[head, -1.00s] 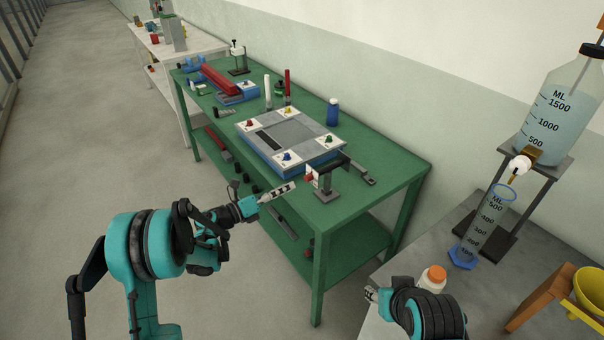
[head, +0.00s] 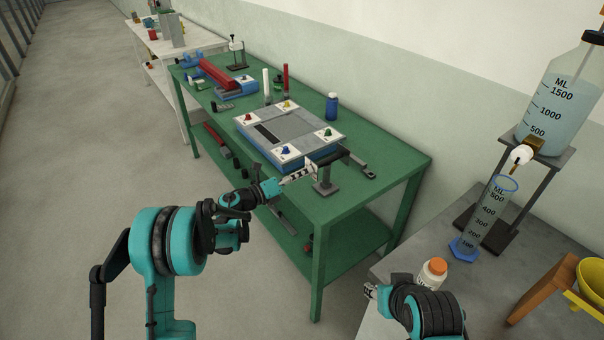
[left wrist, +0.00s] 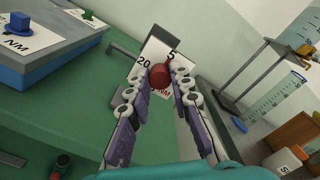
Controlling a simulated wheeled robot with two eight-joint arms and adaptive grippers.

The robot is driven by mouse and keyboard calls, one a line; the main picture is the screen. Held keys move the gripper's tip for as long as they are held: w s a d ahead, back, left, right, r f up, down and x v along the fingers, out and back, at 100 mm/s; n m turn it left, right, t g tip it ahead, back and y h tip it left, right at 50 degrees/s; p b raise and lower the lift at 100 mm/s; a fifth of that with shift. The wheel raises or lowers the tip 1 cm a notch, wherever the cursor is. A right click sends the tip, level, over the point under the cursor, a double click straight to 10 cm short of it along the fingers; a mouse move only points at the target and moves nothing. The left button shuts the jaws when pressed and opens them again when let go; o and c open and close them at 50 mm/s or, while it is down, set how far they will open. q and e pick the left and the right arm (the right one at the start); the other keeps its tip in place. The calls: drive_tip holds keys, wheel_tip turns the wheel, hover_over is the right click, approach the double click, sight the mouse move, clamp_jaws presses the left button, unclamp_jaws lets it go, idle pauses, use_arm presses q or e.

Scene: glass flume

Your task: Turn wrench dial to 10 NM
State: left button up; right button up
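The wrench dial's red knob (left wrist: 160,76) shows in the left wrist view, in front of a white plate (left wrist: 158,48) marked 20 and 5, with red NM lettering partly hidden. My left gripper (left wrist: 161,70) is open, with one finger on each side of the knob; I cannot tell whether they touch it. In the head view my left gripper (head: 312,170) reaches the grey wrench stand (head: 326,184) at the front of the green table and hides the knob. My right gripper (head: 370,291) is at the lower right, too small to read.
A blue-sided panel (head: 262,155) with several coloured knobs lies just behind the stand on the green table (head: 385,185). A blue bottle (head: 332,107) stands farther back. At right, a grey table holds an orange-capped bottle (head: 431,273), a measuring cylinder (head: 483,218) and a large water bottle (head: 560,105).

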use_arm(q)
clamp_jaws()
drive_tip(key=shift+m+b, duration=0.95)
drive_tip(key=shift+m, duration=7.95)
drive_tip(key=o, duration=0.9)
unclamp_jaws()
drive_tip(key=shift+o, duration=0.2)
drive_tip(key=shift+s, duration=0.1)
